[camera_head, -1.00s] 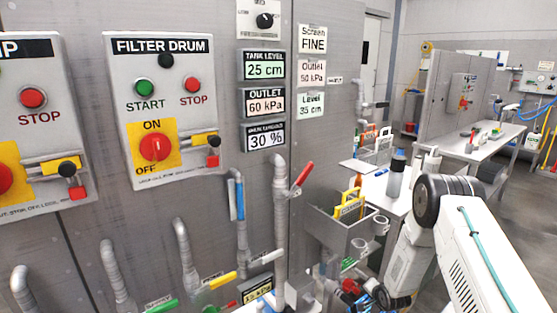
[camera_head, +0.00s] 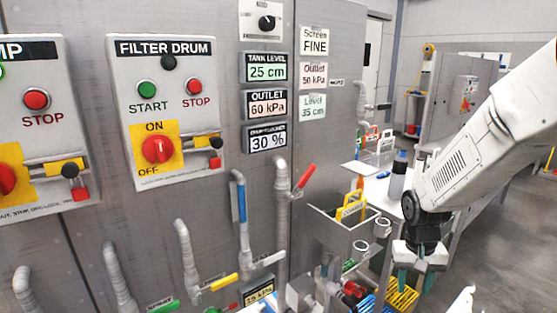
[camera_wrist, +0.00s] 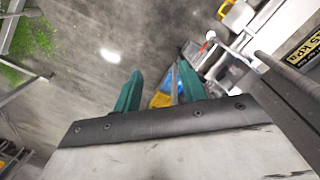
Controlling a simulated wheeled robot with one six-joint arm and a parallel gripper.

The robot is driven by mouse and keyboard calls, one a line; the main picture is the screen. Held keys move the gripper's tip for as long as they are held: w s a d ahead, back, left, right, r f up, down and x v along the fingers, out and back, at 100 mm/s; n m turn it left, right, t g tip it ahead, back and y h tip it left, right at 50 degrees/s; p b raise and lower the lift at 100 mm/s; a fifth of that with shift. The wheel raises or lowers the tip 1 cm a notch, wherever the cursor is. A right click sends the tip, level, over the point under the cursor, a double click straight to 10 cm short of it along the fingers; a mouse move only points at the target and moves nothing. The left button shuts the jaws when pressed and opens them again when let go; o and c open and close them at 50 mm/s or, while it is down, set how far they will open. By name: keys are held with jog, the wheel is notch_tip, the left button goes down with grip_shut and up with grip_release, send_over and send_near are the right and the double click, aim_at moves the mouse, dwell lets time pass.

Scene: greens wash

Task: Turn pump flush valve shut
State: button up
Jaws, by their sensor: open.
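Several grey pipes with coloured lever valves run along the panel in the head view: a red lever (camera_head: 305,176), a blue lever (camera_head: 241,200), a yellow lever (camera_head: 222,282) and a green lever (camera_head: 162,306). Their small labels are too blurred to tell which is the pump flush valve. My gripper (camera_head: 415,282) points down at the lower right, apart from all these levers. In the wrist view its two teal fingers (camera_wrist: 160,88) stand apart with nothing held between them.
The filter drum box (camera_head: 185,100) with its red switch is on the panel at left. A grey bin (camera_head: 335,232) with a yellow tag sticks out beside the pipes. A yellow crate (camera_head: 400,296) is below my gripper. A white bench (camera_head: 385,190) stands behind.

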jog(key=s+a+r+n+t, duration=0.1)
jog(key=s+a+r, duration=0.2)
jog(key=s+r, duration=0.6)
jog(key=s+a+r+n+t, duration=0.1)
jog(key=s+a+r, duration=0.1)
jog(key=s+r, duration=0.7)
jog(key=shift+s+a+r+n+y, duration=0.4)
jog(key=shift+s, duration=2.6)
